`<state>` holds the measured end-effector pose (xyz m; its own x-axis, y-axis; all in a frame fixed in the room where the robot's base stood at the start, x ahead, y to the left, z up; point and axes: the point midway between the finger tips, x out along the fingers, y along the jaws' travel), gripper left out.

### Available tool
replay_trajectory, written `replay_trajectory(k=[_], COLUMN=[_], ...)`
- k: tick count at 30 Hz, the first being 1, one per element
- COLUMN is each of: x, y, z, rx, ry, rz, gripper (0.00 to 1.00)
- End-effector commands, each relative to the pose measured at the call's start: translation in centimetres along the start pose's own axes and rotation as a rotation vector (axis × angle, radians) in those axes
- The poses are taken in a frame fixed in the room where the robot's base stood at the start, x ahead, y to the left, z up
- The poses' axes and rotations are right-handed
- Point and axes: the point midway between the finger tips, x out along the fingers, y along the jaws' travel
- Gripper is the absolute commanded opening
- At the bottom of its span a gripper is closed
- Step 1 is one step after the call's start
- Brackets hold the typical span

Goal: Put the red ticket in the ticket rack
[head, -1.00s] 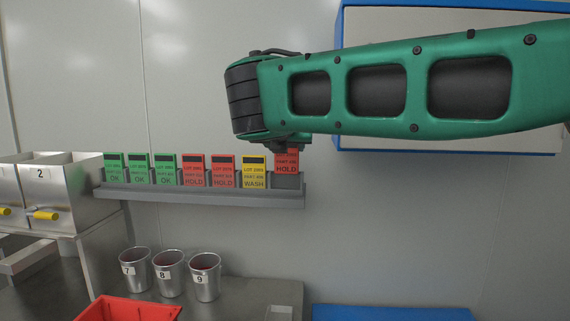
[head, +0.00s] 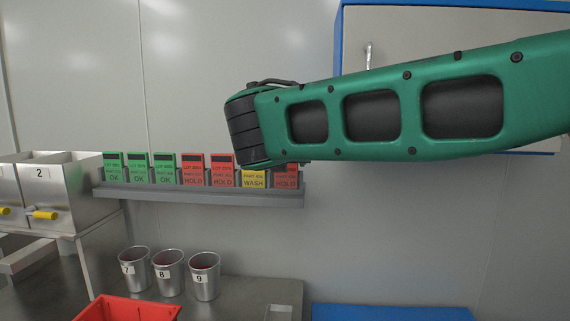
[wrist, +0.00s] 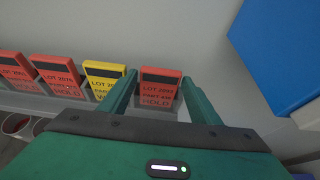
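The red ticket, marked HOLD (head: 286,178), stands upright in the right-end place of the grey ticket rack (head: 200,194) on the wall. In the wrist view it is the red ticket (wrist: 160,88) between my two green fingers. In the head view my wrist hides the ticket's top and most of the fingers. The ticket's lower edge sits down at its rack pocket.
A yellow WASH ticket (wrist: 104,80) stands close to the left of my fingers. Further left are red HOLD tickets (head: 222,170) and green OK tickets (head: 138,168). Metal cups (head: 168,272) and a red bin (head: 128,309) stand below. A blue-framed panel (head: 450,30) is behind my arm.

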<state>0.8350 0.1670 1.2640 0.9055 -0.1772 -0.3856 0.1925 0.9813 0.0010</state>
Motion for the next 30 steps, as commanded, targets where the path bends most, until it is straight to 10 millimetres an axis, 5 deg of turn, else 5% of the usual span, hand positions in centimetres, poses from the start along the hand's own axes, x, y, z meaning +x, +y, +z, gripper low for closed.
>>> replay_trajectory(k=[8, 21, 30], x=[-1.4, -9.7, -12.1], y=[0.2, 0.1, 0.0], z=[0.2, 0.2, 0.2], rx=[0.0, 0.001, 0.0], ry=[0.0, -0.001, 0.0], rz=[0.005, 0.003, 0.001], gripper=[0.57, 0.57, 0.57])
